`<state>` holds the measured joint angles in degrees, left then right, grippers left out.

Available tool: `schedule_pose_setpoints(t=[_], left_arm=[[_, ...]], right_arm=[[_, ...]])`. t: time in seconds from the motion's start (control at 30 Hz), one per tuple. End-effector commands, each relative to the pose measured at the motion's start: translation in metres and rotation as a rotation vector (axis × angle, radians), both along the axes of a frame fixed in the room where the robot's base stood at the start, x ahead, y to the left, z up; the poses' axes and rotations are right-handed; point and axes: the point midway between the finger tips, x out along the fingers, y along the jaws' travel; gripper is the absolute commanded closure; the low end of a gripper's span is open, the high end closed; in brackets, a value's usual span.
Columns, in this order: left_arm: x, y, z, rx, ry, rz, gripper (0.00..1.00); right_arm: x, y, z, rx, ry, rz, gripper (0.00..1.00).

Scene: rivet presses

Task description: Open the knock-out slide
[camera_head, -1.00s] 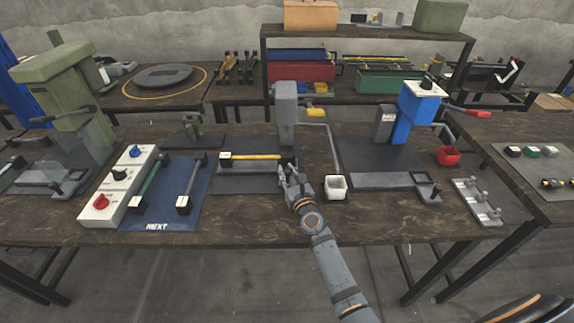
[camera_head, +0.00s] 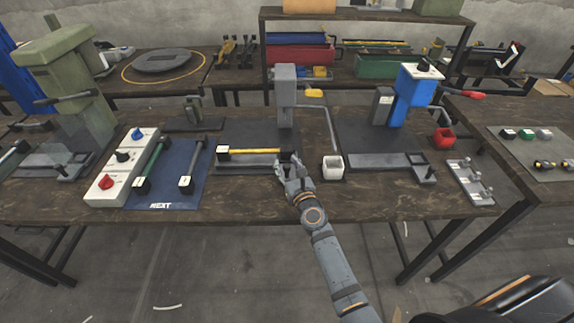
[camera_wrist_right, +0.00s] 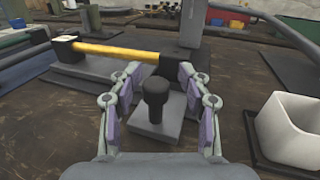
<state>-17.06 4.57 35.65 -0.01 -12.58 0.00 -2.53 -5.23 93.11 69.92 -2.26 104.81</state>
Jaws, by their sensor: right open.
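The grey press (camera_head: 286,97) stands at the middle of the table on a dark base, with a yellow bar (camera_head: 250,151) lying across in front of it. In the right wrist view, a short dark knob (camera_wrist_right: 156,95) stands upright on a small grey slide plate (camera_wrist_right: 150,131) at the press's front. My right gripper (camera_head: 287,163) is at this front edge. In the wrist view the gripper (camera_wrist_right: 160,72) is open, one finger on each side of the knob, with visible gaps. In the head view the gripper hides the knob. My left gripper is not in view.
A white square cup (camera_head: 332,168) stands close to the right of my gripper. A bent grey rod (camera_head: 327,125) rises behind it. A blue press (camera_head: 410,100) stands farther right. A white control box (camera_head: 120,170) and blue mat (camera_head: 165,190) lie left.

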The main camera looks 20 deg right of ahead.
Motion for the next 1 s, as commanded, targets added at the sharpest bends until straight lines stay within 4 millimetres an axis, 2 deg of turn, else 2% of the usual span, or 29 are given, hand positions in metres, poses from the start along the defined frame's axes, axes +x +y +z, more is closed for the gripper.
schedule_pose_setpoints(t=[0.23, 0.6, 0.8, 1.0], left_arm=[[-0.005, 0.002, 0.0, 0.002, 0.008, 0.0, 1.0], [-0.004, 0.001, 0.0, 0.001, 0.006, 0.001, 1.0], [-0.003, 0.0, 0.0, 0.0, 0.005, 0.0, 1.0], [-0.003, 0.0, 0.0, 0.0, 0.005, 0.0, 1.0]], right_arm=[[-0.007, 0.0, -0.001, 0.001, 0.001, 0.0, 0.54], [-0.084, -0.002, -0.001, 0.005, 0.003, 0.0, 0.54], [-0.109, -0.004, -0.001, 0.003, 0.002, 0.0, 0.54], [-0.12, -0.004, 0.0, 0.0, 0.0, 0.0, 0.54]])
